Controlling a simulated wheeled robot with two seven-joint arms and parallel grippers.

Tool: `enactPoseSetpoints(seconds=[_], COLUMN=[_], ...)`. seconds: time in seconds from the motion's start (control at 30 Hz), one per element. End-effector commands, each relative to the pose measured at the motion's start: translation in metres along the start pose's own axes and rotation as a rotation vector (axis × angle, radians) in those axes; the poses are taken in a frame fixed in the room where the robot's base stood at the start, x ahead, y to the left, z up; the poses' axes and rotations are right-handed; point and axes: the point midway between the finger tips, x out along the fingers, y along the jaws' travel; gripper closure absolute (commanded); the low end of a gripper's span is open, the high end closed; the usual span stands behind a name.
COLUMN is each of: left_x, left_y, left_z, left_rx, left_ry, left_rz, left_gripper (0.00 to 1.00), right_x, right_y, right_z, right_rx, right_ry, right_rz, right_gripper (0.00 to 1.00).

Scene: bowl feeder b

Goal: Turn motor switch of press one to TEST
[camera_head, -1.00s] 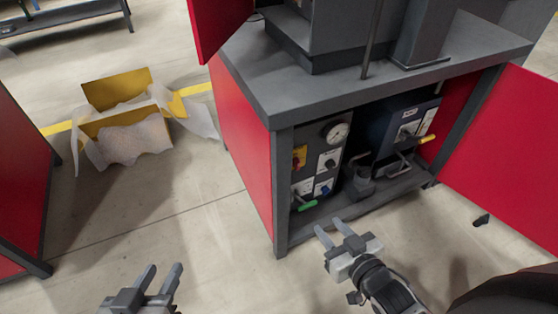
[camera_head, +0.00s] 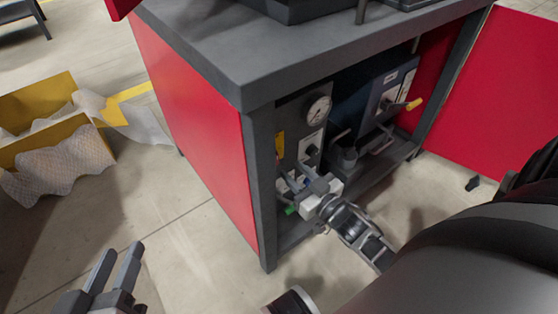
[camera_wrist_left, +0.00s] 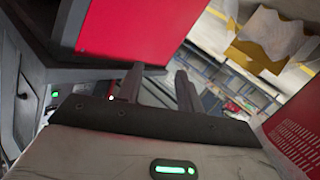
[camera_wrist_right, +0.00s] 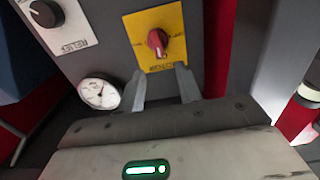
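The motor switch is a red knob (camera_wrist_right: 157,41) on a yellow plate (camera_wrist_right: 174,20), with lettering that appears upside down in the right wrist view. The plate's yellow edge (camera_head: 280,144) shows in the head view inside the open cabinet; the knob is hidden there. My right gripper (camera_wrist_right: 163,80) is open and empty. Its fingertips are apart at the plate's lettered edge, with the knob just beyond them and not held. In the head view my right gripper (camera_head: 300,184) is at the cabinet panel. My left gripper (camera_head: 116,262) is open and empty, low over the floor at the left.
A pressure gauge (camera_wrist_right: 99,91) and a black RELIEF knob (camera_wrist_right: 45,13) sit beside the yellow plate. The cabinet's grey front post (camera_head: 263,190) stands close to my right gripper. A red door (camera_head: 500,95) stands open at the right.

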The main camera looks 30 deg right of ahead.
Motion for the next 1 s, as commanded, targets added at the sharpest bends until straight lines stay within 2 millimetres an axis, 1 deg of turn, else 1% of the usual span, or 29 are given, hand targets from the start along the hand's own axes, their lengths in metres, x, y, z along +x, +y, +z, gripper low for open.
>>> enactPoseSetpoints(seconds=[0.03,0.1,0.2,0.3,0.5,0.77,0.8,0.87,0.9,1.0], left_x=[0.001,0.002,0.002,0.002,0.002,0.002,0.002,0.002,0.002,0.002], left_y=[0.000,0.001,0.003,0.004,0.006,0.007,0.007,0.007,0.007,0.007], left_z=[0.002,0.001,0.000,0.001,-0.003,-0.010,-0.011,-0.011,-0.011,-0.010], left_rx=[-0.011,-0.030,-0.050,-0.068,-0.084,-0.081,-0.081,-0.080,-0.080,-0.079], left_ry=[0.011,0.022,0.034,0.040,0.053,0.070,0.071,0.072,0.072,0.070], left_rz=[0.007,0.017,0.028,0.038,0.048,0.055,0.055,0.055,0.055,0.054], left_gripper=[0.64,0.64,0.64,0.64,0.64,0.64,0.64,0.64,0.64,0.64], right_x=[0.012,0.026,0.043,0.055,0.066,0.066,0.066,0.066,0.066,0.066], right_y=[0.000,0.000,0.000,0.000,0.000,0.000,0.000,0.000,0.000,0.000], right_z=[0.002,0.002,0.002,0.002,0.001,0.001,0.001,0.001,0.001,0.001], right_rx=[0.000,-0.002,-0.001,-0.001,-0.001,0.000,0.000,0.000,0.000,0.000], right_ry=[0.004,0.003,0.001,0.001,-0.001,-0.002,-0.002,-0.002,-0.002,-0.002], right_rz=[-0.001,0.000,0.000,-0.001,0.000,0.000,0.000,0.000,0.000,0.000], right_gripper=[0.65,0.65,0.65,0.65,0.65,0.65,0.77,0.93,0.96,0.95])
